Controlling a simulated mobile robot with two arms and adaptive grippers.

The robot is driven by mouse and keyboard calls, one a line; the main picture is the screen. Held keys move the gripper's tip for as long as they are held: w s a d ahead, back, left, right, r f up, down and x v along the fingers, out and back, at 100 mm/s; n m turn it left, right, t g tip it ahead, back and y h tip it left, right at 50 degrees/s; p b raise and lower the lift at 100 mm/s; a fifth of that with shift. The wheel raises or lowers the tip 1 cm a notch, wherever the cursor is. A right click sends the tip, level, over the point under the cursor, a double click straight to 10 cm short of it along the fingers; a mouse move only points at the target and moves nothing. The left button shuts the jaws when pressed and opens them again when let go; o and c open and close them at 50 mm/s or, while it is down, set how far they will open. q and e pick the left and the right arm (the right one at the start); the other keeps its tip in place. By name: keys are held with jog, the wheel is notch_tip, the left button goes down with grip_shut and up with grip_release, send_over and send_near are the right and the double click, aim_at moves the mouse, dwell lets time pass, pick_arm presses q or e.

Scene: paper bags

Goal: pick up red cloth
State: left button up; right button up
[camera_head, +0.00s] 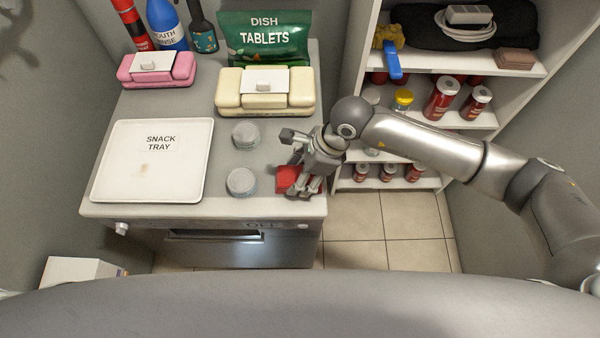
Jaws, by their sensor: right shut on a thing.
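A red cloth (287,177) lies at the right front of the grey counter top, partly hidden by my right gripper. My right gripper (300,184) reaches in from the right and is shut on the red cloth, at or just above the counter surface. Red shows on the left side of the fingers. My left gripper is not in view.
Two grey round tins (241,182) stand just left of the cloth. A white snack tray (105,185) covers the counter's left. Cream (228,92) and pink (135,72) boxes and a green tablets bag (262,20) stand behind. A shelf (445,122) with jars is at right.

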jog(key=shift+r+p, duration=0.3)
jog(key=shift+p, duration=0.15)
jog(key=shift+w+r+b, duration=0.1)
jog(key=shift+r+b, duration=0.85)
jog(key=shift+b, duration=0.2)
jog(key=s+a+r+b, duration=0.4)
jog(key=s+r, duration=0.7)
jog(key=s, duration=0.2)
jog(key=shift+s+a, duration=0.25)
